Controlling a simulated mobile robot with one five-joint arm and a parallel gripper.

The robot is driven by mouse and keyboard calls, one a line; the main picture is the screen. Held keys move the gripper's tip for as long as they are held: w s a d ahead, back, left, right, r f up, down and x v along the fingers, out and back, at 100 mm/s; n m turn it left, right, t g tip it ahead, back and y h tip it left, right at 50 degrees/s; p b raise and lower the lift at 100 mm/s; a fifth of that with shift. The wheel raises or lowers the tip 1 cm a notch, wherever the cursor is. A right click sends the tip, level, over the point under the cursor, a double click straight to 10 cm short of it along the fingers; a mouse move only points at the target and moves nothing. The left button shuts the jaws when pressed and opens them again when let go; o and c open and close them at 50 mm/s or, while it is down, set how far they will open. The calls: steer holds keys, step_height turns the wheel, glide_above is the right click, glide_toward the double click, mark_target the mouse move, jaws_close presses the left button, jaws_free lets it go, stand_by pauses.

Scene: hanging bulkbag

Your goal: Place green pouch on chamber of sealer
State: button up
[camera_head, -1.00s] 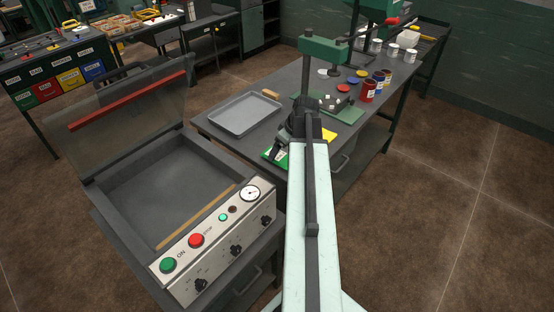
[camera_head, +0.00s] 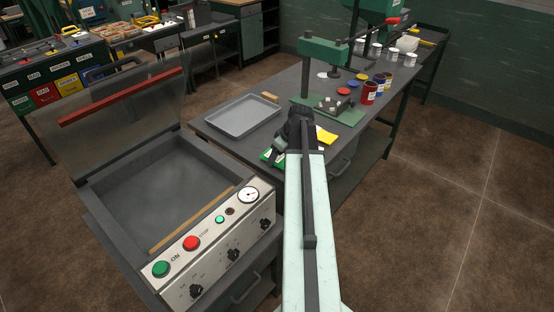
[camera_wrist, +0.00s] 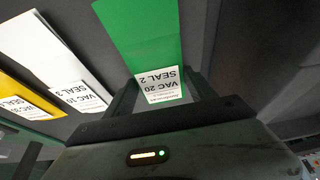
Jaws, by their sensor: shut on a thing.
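The green pouch (camera_wrist: 145,40) carries a white label reading VAC 20, SEAL 2, and lies between my gripper's fingers in the wrist view. My gripper (camera_head: 275,155) is shut on its labelled end, at the near edge of the grey bench. In the head view only a small part of the green pouch (camera_head: 266,155) shows beside the gripper. I cannot tell whether it still touches the bench. The sealer (camera_head: 205,235) stands at front left with its clear, red-barred lid (camera_head: 120,110) raised. Its chamber (camera_head: 160,200) is open and empty.
A yellow pouch (camera_head: 326,136) lies on the bench right of my gripper. A white pouch (camera_wrist: 45,55) shows in the wrist view. A grey tray (camera_head: 243,116) sits left of a green press (camera_head: 322,52). Several cans stand farther back.

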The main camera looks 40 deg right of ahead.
step_height(320, 180, up, 10)
steer(key=p, duration=1)
